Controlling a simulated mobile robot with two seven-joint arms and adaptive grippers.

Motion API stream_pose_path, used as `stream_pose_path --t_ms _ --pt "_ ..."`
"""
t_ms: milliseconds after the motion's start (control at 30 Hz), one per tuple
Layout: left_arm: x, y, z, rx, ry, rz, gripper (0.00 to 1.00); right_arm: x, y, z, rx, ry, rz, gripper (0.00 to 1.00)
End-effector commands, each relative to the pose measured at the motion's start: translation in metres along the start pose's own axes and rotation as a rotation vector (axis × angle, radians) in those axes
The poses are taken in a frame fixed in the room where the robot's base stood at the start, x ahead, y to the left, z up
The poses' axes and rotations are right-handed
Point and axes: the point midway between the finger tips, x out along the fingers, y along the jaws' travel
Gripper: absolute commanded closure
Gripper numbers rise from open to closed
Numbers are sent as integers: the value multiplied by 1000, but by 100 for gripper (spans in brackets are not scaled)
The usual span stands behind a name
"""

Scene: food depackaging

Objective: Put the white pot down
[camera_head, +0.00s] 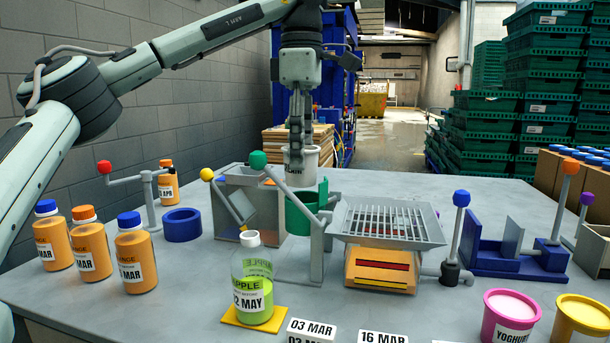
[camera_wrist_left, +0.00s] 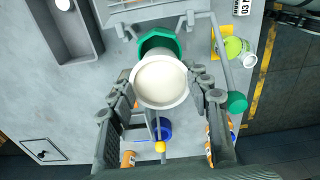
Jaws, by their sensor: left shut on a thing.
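The white pot (camera_head: 302,165) is held upright in my left gripper (camera_head: 299,146), above the green cup-shaped holder (camera_head: 304,215). In the left wrist view the pot (camera_wrist_left: 161,82) sits between the two fingers of my left gripper (camera_wrist_left: 166,84), and its pale round top faces the camera. The green holder (camera_wrist_left: 159,41) shows partly behind the pot there. The pot hides part of the holder, and I cannot tell whether they touch. My right gripper is not in view.
Close by stand a grey bin (camera_head: 230,222) with a yellow-knobbed lever, a grey grate (camera_head: 390,222) and a green bottle (camera_head: 252,285). Orange bottles (camera_head: 90,245) and a blue ring (camera_head: 182,224) are at left. A blue fixture (camera_head: 490,258) and yoghurt pots (camera_head: 509,318) are at right.

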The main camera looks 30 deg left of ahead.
Motion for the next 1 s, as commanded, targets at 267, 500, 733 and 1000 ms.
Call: stream_pose_path --t_ms 267,500,733,1000 --pt "28 -1 5 -1 0 -1 84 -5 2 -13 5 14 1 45" --pt "43 -1 6 -1 -1 1 84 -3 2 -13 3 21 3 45" --pt "45 -1 6 -1 -1 1 84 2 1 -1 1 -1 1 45" --pt "50 -1 6 -1 -2 0 84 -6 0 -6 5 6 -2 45"
